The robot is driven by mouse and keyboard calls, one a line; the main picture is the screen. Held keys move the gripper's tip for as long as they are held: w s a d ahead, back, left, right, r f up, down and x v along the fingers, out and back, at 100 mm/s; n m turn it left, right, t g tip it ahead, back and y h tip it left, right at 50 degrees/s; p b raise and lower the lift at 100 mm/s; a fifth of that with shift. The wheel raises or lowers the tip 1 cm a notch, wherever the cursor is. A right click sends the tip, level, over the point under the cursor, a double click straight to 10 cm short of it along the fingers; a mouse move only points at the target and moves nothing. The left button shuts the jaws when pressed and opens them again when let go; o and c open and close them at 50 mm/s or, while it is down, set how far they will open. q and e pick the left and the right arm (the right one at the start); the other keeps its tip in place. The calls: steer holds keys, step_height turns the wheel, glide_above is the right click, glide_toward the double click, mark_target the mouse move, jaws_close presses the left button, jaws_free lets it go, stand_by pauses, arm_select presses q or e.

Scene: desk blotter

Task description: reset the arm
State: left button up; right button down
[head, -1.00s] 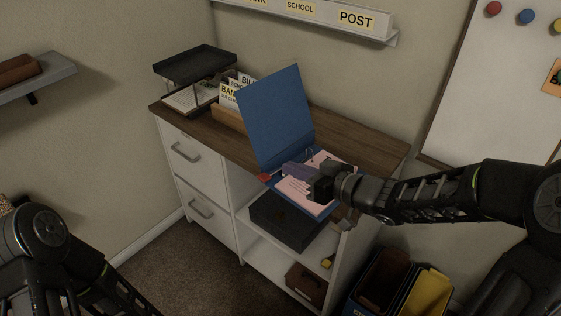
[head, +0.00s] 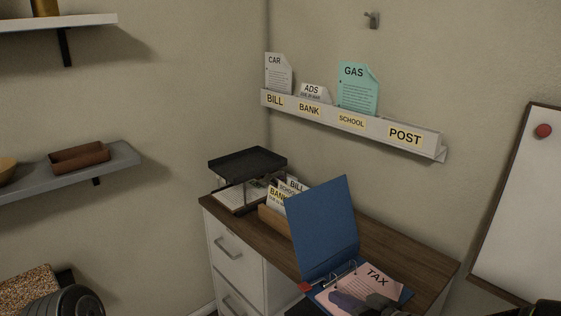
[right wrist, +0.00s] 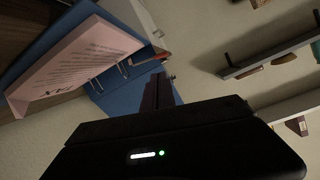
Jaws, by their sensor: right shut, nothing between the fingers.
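My right gripper (head: 345,301) is at the bottom edge of the head view, over the lower part of a pink page marked TAX (head: 372,279). Its fingers are shut with nothing between them; they also show in the right wrist view (right wrist: 158,92), past the dark gripper body. I cannot tell whether they touch the page. The page lies in an open blue binder (head: 322,228) whose cover stands up on the cabinet top. Page and binder also show in the right wrist view. My left gripper is out of view; only part of the left arm shows at bottom left.
A wooden file box (head: 272,220) with labelled cards and a black tray stand (head: 247,160) stand behind the binder. A wall rack (head: 350,124) holds several papers above. A whiteboard (head: 525,210) hangs at right, shelves (head: 110,165) at left. The cabinet top right of the binder looks clear.

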steer(key=s+a+f+m+g+h+p, duration=0.2)
steer(key=s+a+f+g+p, duration=0.15)
steer(key=s+f, duration=0.6)
steer(key=s+a+f+m+g+h+p, duration=0.15)
steer(key=s+a+f+m+g, duration=0.35)
steer(key=f, duration=0.7)
steer(key=s+f+n+g+p, duration=0.1)
steer(key=s+f, duration=0.3)
steer(key=s, duration=0.8)
steer(key=shift+f+g, duration=0.2)
steer(key=shift+g, duration=0.65)
steer(key=shift+h, duration=0.25)
